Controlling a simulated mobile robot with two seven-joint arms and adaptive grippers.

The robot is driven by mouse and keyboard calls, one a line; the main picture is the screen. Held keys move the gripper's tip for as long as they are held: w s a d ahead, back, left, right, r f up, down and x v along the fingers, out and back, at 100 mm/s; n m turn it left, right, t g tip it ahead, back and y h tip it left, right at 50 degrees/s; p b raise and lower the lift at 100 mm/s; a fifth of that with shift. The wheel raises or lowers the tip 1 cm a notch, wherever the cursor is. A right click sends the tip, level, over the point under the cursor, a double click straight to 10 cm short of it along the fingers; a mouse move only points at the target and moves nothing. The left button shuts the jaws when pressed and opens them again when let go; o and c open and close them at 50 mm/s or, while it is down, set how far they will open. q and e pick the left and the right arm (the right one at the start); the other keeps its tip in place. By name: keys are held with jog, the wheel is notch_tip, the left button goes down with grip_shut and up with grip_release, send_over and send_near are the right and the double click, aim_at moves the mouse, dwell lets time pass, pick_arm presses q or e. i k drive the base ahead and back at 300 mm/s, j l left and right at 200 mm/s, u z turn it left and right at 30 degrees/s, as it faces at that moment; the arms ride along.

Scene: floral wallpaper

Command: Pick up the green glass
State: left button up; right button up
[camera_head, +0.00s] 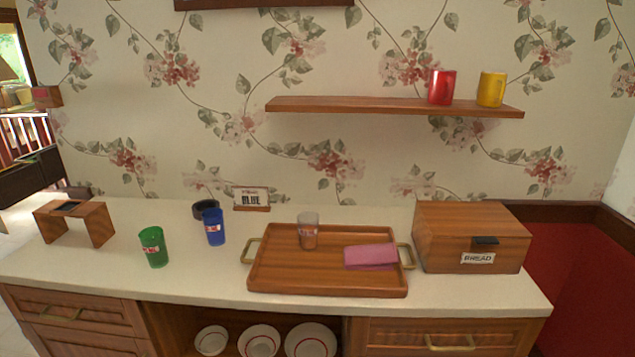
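A green glass (154,247) with a small white and red label stands upright on the white counter, at the left of the head view near the front edge. A blue glass (213,227) stands a little behind it to the right. Neither of my grippers shows in the head view.
A wooden tray (290,279) with a clear glass (308,231) and a pink cloth (370,256) is at centre right. A bread box (470,238) stands further right. A small wooden stand (98,223) is at the left. A shelf (340,105) holds red and yellow mugs. Counter around the green glass is bare.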

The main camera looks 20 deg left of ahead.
aim_at(155, 248)
jog(key=u, duration=1.6)
jog(key=i+j, duration=0.15)
jog(key=j, duration=0.2)
jog(key=i+j, duration=0.15)
jog(key=j, duration=0.25)
jog(key=i+j, duration=0.15)
jog(key=j, duration=0.2)
jog(key=i+j, duration=0.15)
jog(key=j, duration=0.2)
